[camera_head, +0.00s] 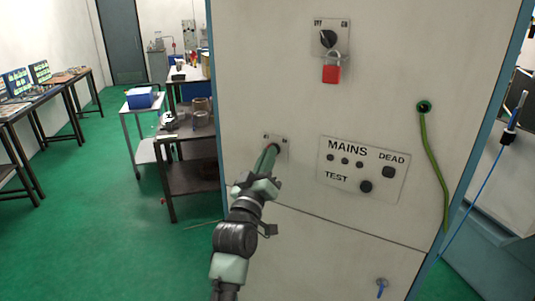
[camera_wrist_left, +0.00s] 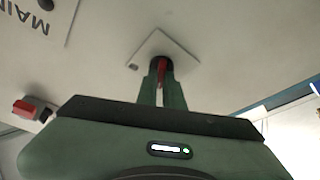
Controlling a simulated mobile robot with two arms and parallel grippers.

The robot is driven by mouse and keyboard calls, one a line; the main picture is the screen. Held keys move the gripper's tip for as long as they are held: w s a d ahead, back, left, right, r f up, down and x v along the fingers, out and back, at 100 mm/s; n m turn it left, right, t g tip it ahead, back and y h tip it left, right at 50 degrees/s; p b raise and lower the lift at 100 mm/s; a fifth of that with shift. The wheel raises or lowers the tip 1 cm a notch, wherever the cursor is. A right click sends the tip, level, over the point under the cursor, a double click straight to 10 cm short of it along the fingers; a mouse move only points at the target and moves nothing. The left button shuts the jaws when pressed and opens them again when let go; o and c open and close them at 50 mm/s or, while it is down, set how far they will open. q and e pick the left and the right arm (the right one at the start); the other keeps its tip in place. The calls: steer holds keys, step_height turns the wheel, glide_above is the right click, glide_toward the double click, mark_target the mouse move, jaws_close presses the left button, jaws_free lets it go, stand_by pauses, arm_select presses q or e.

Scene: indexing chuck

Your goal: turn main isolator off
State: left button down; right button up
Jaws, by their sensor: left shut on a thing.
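A small plate (camera_head: 284,154) with a red switch handle is on the grey cabinet front. In the left wrist view the red handle (camera_wrist_left: 162,72) stands between my two fingers, in front of its white plate (camera_wrist_left: 185,50). My left gripper (camera_head: 269,155) is shut on this handle. In the head view the fingers hide most of it. Above is a switch plate with a black rotary knob (camera_head: 328,39) and a red padlock (camera_head: 331,73) hanging below it. The padlock also shows in the left wrist view (camera_wrist_left: 27,108). My right gripper is not in view.
A MAINS test panel (camera_head: 362,170) with lamps and buttons is right of the gripped switch. A green cable (camera_head: 430,155) hangs on the cabinet's right side. A small blue key-like piece (camera_head: 382,284) is low on the front. A dark trolley (camera_head: 190,178) stands left; green floor is clear.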

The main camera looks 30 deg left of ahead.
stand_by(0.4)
arm_select(q)
steer(key=c, duration=1.5)
jaws_free()
steer(key=shift+c, duration=0.2)
steer(key=b+v, duration=0.3)
steer(key=v, duration=0.4)
steer(key=shift+s, duration=0.3)
steer(key=shift+d+f, duration=0.15)
steer(key=shift+f, duration=0.05)
